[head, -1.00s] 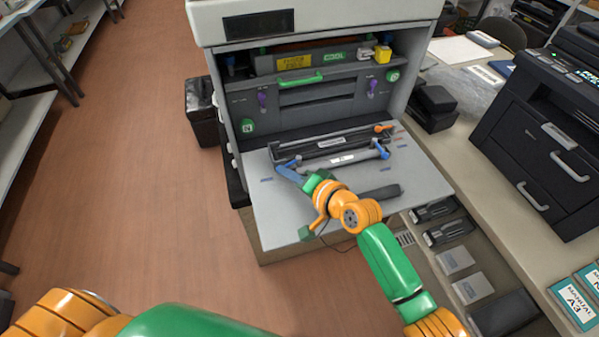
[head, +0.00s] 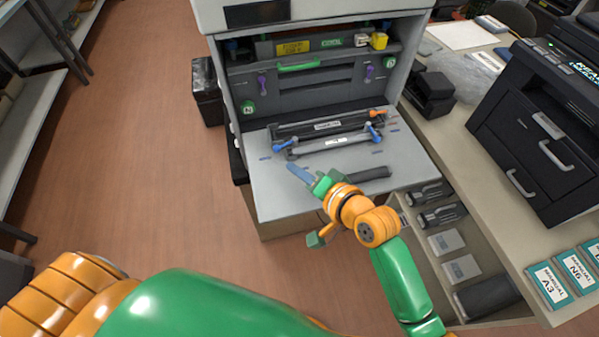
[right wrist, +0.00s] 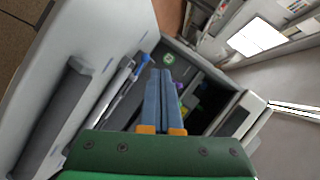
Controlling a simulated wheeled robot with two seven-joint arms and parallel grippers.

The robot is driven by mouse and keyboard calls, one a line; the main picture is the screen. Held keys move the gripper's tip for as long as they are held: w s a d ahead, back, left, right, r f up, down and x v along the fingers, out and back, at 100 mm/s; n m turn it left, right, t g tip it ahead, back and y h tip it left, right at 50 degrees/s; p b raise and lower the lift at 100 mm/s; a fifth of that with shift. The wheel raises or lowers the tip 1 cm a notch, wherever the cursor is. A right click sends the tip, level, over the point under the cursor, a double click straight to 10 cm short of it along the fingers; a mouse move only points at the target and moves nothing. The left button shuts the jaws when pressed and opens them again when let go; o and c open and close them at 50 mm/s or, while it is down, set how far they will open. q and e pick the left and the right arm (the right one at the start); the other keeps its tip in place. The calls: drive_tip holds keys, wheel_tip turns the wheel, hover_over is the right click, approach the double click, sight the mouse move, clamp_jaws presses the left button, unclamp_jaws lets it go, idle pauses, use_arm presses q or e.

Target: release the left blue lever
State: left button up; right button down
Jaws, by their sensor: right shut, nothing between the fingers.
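The left blue lever (head: 283,146) sits at the left end of a grey, bar-shaped unit (head: 310,146) on the printer's open door. A blue lever also shows just left of my fingertips in the right wrist view (right wrist: 142,60). The right blue lever (head: 375,133) is at the unit's other end. My right gripper (head: 292,166) has its blue fingers together and empty. In the head view its tips are just below and right of the left lever, apart from it. It also shows in the right wrist view (right wrist: 160,72). My left gripper is out of view.
The printer's open door (head: 265,198) forms a grey shelf. An orange lever (head: 378,113) is at the back right. Purple latches (head: 262,84) and a green handle (head: 299,66) are on the printer's inner face.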

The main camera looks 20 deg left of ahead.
drive_tip(key=shift+s+d+r, duration=0.1)
drive_tip(key=shift+s+r, duration=0.15)
drive_tip(key=shift+s, duration=0.35)
drive_tip(key=shift+s+r, duration=0.25)
drive_tip(key=shift+s, duration=0.35)
